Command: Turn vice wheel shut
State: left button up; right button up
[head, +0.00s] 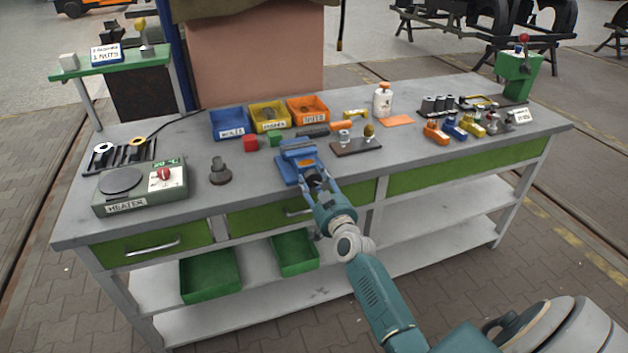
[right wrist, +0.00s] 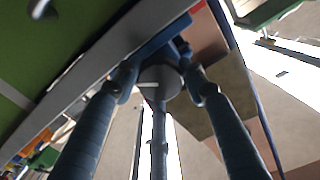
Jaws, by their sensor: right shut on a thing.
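The blue vice (head: 291,170) stands at the front edge of the grey workbench. Its blue body also shows in the right wrist view (right wrist: 163,40). The round grey vice wheel (right wrist: 159,82) sits at the vice's front, between the fingers of my right gripper (right wrist: 159,86). In the head view my right gripper (head: 315,183) reaches the vice from the front, and its fingers largely hide the wheel. It is shut on the wheel, with one fingertip on each side. How wide the vice jaws stand cannot be told. My left gripper is not in view.
The heater (head: 140,187) and a dark stepped part (head: 220,172) stand left of the vice. Blue (head: 229,123), yellow (head: 268,116) and orange (head: 307,108) bins stand behind it. A dark block (head: 356,146) with small parts is at its right. Green drawers lie below the bench top.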

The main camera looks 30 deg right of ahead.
jog(key=shift+r, duration=0.25)
jog(key=m, duration=0.5)
jog(key=shift+d+r, duration=0.15)
jog(key=shift+r, duration=0.05)
jog(key=shift+m, duration=0.3)
jog(key=shift+d+r, duration=0.1)
jog(key=o, duration=1.1)
jog(key=shift+o, duration=0.2)
jog(key=shift+f, duration=0.2)
jog(key=shift+s+f, duration=0.1)
jog(key=shift+f, duration=0.05)
